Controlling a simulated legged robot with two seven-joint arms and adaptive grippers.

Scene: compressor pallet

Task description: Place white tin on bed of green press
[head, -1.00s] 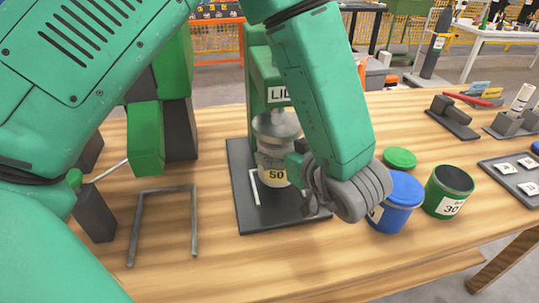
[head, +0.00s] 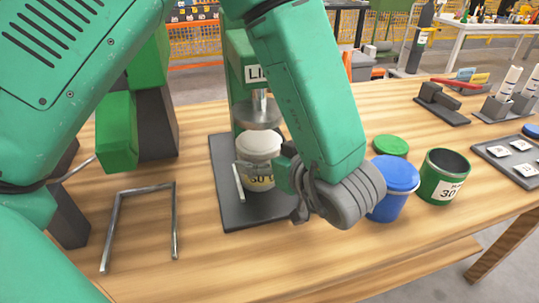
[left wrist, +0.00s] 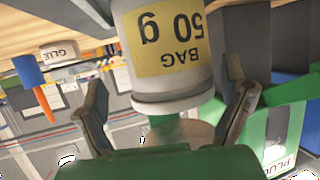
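A white tin (head: 260,147) with a yellow label stands upright on the dark bed (head: 226,204) of the green press (head: 238,90). It is below the press's round grey plate (head: 257,116), with a small space between. My left gripper (head: 285,172) is at the tin's right side. In the left wrist view the tin (left wrist: 165,60) appears upside down, reading "BAG 50 g". The fingers of the left gripper (left wrist: 170,92) stand on either side of it, seemingly with small gaps. The tin's base is partly hidden. My right gripper is out of view.
A blue-lidded tin (head: 393,178) and an open green tin (head: 443,178) stand close right of my gripper. A green lid (head: 391,145) lies behind them. A metal frame (head: 115,215) is at the left. The front tabletop is clear.

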